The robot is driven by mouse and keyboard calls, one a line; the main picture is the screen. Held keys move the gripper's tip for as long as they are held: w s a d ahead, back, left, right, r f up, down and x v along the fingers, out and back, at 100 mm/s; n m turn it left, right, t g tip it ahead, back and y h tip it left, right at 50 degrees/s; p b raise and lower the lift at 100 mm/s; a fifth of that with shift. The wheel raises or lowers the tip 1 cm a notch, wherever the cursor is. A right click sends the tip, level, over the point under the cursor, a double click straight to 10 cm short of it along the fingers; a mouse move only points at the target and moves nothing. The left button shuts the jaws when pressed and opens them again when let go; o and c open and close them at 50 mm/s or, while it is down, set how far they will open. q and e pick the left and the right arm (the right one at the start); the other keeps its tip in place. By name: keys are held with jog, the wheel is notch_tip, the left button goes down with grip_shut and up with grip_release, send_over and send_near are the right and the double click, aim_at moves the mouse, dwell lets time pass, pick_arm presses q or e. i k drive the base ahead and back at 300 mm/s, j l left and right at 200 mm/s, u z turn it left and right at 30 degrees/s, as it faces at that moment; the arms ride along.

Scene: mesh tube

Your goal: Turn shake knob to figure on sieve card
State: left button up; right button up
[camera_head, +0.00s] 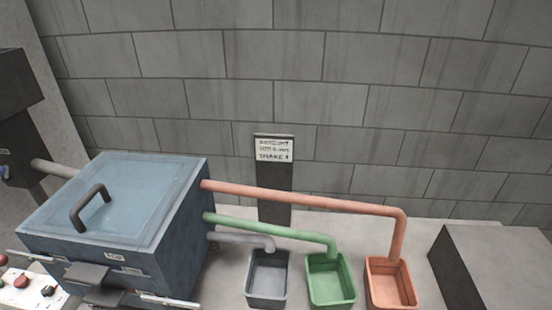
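The sieve card (273,149) is a small white sign on a dark post behind the machine. Its last line appears to read "SHAKE 4"; the lines above are too small to read surely. A pale control panel (33,297) sits at the lower left edge, partly cut off. It carries a red round control (21,281) and a black knob (47,291); another red control shows at the frame's edge. I cannot tell which is the shake knob or read any scale. Neither of my grippers is in view.
A blue sieve box (185,225) with a clear handled lid stands at left. Orange, green and grey pipes run from it to an orange bin (391,299), a green bin (331,295) and a grey bin (268,297). A dark block (465,275) stands at right.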

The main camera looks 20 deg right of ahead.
aim_at(47, 291)
jog(key=z, duration=0.65)
jog(key=u, duration=2.05)
jog(key=i+j+z, duration=0.1)
jog(key=z, duration=0.35)
jog(key=i+j+z, duration=0.1)
jog(key=z, duration=0.35)
jog(key=j+z, duration=0.2)
jog(key=z, duration=0.25)
jog(key=i+j+z, duration=0.1)
jog(key=j+z, duration=0.2)
jog(key=j, duration=0.2)
jog(key=i+j+z, duration=0.1)
jog(key=j+z, duration=0.15)
jog(key=j, duration=0.3)
jog(key=j+z, duration=0.35)
jog(key=j, duration=0.7)
jog(key=k, duration=0.05)
